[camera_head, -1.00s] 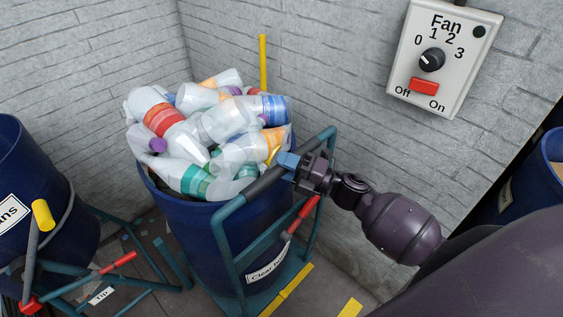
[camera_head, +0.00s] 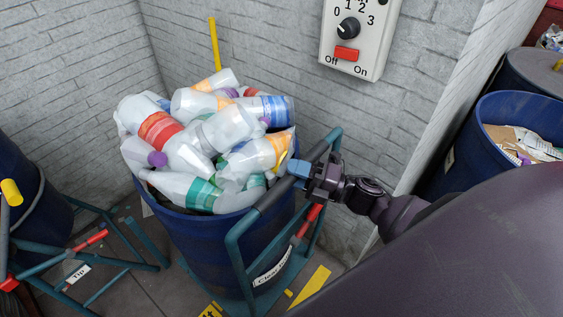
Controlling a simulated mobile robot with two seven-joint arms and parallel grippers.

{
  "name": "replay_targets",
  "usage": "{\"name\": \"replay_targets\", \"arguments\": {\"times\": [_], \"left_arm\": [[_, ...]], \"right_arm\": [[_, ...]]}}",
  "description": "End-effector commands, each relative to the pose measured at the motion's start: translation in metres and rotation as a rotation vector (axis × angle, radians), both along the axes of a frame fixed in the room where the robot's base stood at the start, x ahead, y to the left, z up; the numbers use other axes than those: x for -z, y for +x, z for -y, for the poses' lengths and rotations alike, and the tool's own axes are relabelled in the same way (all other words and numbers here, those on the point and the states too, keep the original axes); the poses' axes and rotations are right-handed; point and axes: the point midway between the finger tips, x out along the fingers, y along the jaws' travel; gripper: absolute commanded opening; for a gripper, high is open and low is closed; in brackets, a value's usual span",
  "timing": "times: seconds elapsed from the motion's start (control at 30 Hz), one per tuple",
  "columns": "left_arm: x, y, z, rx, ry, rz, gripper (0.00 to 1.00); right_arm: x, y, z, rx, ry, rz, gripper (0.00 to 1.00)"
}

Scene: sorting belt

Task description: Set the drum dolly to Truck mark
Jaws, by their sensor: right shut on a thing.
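The drum dolly (camera_head: 232,252) is a teal tube frame with a dark grip on its top bar. It carries a blue drum (camera_head: 190,238) heaped with clear plastic bottles (camera_head: 225,130), with a partly hidden label that starts "Clear". My right gripper (camera_head: 298,172) reaches in from the right and is shut on the dolly's top handle bar. A red lever (camera_head: 309,221) sits on the frame below the grip. Yellow floor marks show beside the dolly's base, one plain (camera_head: 308,289) and one with cut-off lettering (camera_head: 211,311); I cannot read which is Truck. My left gripper is out of view.
Another blue drum (camera_head: 22,200) on a teal frame with a red lever and "Tip" label (camera_head: 78,274) stands at left. Block walls stand close behind, with a fan switch panel (camera_head: 362,35). Blue drums (camera_head: 462,137) stand at the right beyond the wall's edge.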

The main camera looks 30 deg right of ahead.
Motion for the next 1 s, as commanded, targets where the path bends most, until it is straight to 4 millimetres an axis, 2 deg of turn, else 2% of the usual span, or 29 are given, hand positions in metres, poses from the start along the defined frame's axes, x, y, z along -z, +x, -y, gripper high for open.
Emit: {"name": "replay_targets", "arguments": {"times": [0.1,0.3,0.5,0.83,0.87,1.0], "left_arm": [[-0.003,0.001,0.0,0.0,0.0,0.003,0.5],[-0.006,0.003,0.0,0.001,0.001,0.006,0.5],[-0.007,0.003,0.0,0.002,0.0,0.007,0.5],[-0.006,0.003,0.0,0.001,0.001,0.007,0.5],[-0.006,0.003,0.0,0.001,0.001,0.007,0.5],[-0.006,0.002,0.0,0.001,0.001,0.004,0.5]], "right_arm": [[0.002,-0.02,0.007,0.001,0.0,-0.006,0.0],[0.001,-0.04,0.015,0.001,-0.001,-0.004,0.0],[0.001,-0.047,0.017,0.0,-0.001,-0.002,0.0],[0.001,-0.048,0.017,0.0,-0.001,-0.002,0.0],[0.001,-0.048,0.017,0.0,-0.001,-0.002,0.36],[0.001,-0.047,0.017,0.0,0.0,-0.001,0.57]]}}
